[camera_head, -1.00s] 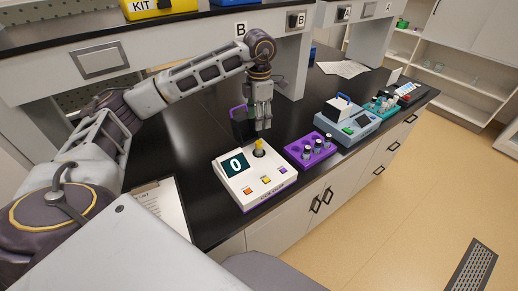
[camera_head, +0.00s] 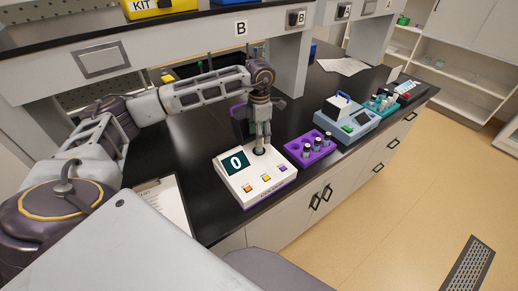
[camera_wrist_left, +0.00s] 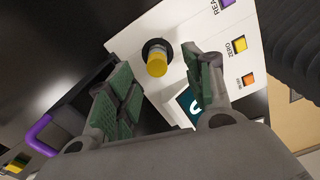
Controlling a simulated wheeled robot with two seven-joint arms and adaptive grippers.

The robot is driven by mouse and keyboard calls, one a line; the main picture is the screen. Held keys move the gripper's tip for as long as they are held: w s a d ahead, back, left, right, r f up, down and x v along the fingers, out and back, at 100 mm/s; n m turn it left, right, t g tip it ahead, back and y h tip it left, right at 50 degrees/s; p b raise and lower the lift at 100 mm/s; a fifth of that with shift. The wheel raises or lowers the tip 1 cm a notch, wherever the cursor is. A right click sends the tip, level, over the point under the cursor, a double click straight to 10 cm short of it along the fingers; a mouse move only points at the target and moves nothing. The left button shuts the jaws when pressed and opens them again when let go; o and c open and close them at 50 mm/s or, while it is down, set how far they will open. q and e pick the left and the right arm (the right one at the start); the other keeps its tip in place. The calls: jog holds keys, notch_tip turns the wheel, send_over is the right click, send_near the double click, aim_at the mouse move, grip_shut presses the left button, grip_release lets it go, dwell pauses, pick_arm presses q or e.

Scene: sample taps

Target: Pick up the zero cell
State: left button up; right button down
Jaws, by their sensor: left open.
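The zero cell (camera_wrist_left: 157,62), with a yellow cap, stands in the round dark well of the white colour meter (camera_head: 225,183). The meter's screen reads 0, and its buttons are orange, yellow and purple. In the head view my left gripper (camera_head: 262,147) is right over the well, pointing down, and its fingers hide the cell. In the left wrist view the green-padded fingers (camera_wrist_left: 165,88) are spread. The yellow cap shows between and slightly beyond their tips, with no clear contact. My right gripper is not in view.
A purple rack (camera_head: 296,151) with several dark-capped vials stands right of the meter. Beyond it are a blue-grey instrument (camera_head: 357,128) and a teal rack (camera_head: 376,107). A clipboard (camera_head: 163,200) lies to the left. A dark thing with a purple handle (camera_head: 236,111) stands behind the meter.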

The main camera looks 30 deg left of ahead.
aim_at(259, 148)
pick_arm(q)
jog(key=shift+f, duration=0.45)
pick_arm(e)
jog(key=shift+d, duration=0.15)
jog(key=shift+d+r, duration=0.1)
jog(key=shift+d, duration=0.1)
pick_arm(q)
jog(key=shift+f, duration=0.15)
jog(key=shift+f, duration=0.25)
notch_tip(259, 148, down, 3)
jog(key=shift+w+a+f+p, duration=0.1)
jog(key=shift+a+f+p, duration=0.05)
jog(key=shift+p, duration=0.65)
jog(key=shift+f, duration=0.6)
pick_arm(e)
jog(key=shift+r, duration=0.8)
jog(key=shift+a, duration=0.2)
